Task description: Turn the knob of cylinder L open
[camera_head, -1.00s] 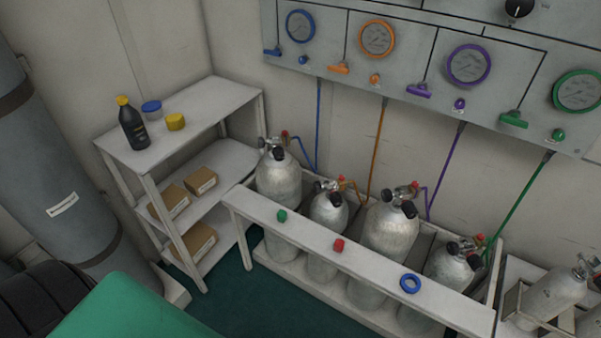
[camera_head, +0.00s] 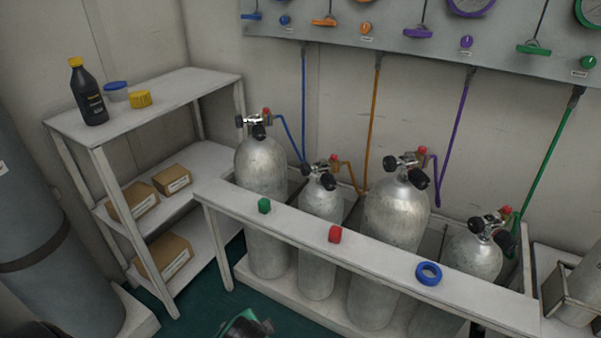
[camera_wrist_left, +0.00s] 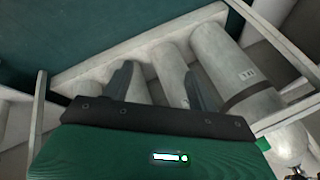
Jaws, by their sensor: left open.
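Several silver cylinders stand in a rack: the leftmost (camera_head: 262,170) on the blue hose, one (camera_head: 319,205) on the orange hose, one (camera_head: 397,210) on the purple hose, and the rightmost (camera_head: 472,258) by the green hose. Each has a valve with black knobs; the leftmost one's knob (camera_head: 258,132) faces forward. No readable letter shows which is cylinder L. My left gripper (camera_wrist_left: 158,88) is open and empty in the wrist view, its two dark fingers apart, with cylinders behind them. Part of it shows low in the head view, in front of the rack. My right gripper is not in view.
The rack's front rail (camera_head: 300,224) carries a green cap (camera_head: 264,206), a red cap (camera_head: 335,234) and a blue ring (camera_head: 428,273). A shelf (camera_head: 185,92) with a black bottle (camera_head: 89,95) and boxes stands left. A gauge panel (camera_head: 390,40) hangs above.

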